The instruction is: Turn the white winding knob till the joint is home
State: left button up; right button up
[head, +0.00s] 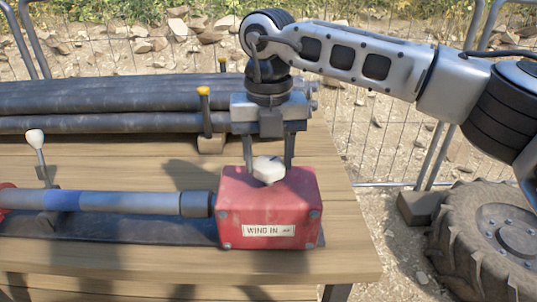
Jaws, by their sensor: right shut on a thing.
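The white winding knob (268,170) sits on top of a red box (268,208) with a label that appears to read "WIND IN" and an arrow. My right gripper (269,163) points straight down over the box, its two fingers on either side of the knob and shut on it. A grey pipe (130,202) with a blue band (62,201) runs in from the left. Its dark collar (196,204) meets the box's left side. The joint's inside is hidden. My left gripper is not in view.
A white-topped lever (35,139) stands behind the pipe at the left. Dark pipes (100,100) lie at the back of the wooden table (345,255), held by yellow-topped posts (204,110). A large tyre (490,240) and wire fence stand beyond the right edge.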

aim_at(268, 162)
jog(key=o, duration=1)
jog(key=shift+c, duration=0.2)
notch_tip(268, 162, up, 16)
jog(key=p, duration=0.1)
jog(key=shift+p, duration=0.35)
